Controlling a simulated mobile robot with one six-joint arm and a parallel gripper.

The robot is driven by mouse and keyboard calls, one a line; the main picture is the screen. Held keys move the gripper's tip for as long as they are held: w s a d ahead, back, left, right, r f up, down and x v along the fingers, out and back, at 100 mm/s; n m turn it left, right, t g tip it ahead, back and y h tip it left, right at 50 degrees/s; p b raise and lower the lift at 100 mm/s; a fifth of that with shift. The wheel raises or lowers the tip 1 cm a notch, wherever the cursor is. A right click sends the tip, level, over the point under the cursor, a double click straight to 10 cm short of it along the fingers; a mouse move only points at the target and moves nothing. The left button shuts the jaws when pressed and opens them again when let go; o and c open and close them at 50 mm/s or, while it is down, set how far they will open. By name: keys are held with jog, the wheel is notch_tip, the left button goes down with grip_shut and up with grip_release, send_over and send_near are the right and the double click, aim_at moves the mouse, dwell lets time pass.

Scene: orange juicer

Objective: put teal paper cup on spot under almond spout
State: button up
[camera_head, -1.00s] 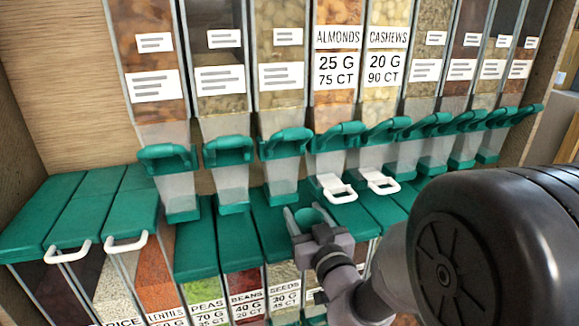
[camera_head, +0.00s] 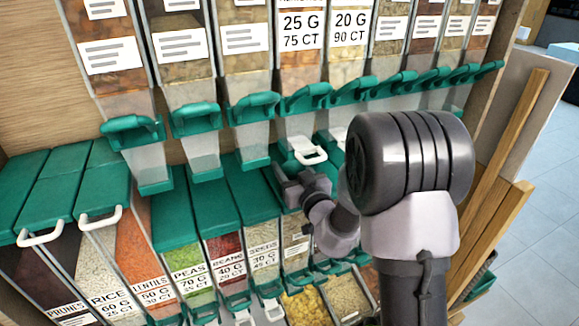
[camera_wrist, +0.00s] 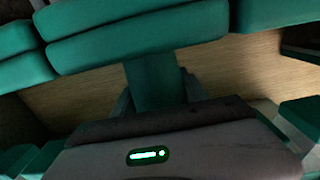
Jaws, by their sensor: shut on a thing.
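My gripper (camera_head: 287,184) is at the teal bin lids, just below and slightly left of the white loop (camera_head: 305,150) under the almond spout (camera_head: 304,99). In the wrist view my gripper (camera_wrist: 158,98) is shut on the teal paper cup (camera_wrist: 155,78), which shows as a teal shape between the fingers. In the head view I cannot make out the cup; my gripper and wrist seem to hide it. The almond dispenser (camera_head: 302,65) has a white label, cut off at the top.
A row of dispensers with teal spouts (camera_head: 198,118) hangs above the bins. Teal lids (camera_head: 172,215) with front handles cover the bins on the left. The cashew dispenser (camera_head: 352,60) is right of the almonds. Wooden boards (camera_head: 505,150) stand at the right.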

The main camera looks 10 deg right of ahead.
jog(key=shift+f, duration=0.2)
jog(key=o, duration=1.4)
jog(key=shift+r, duration=0.1)
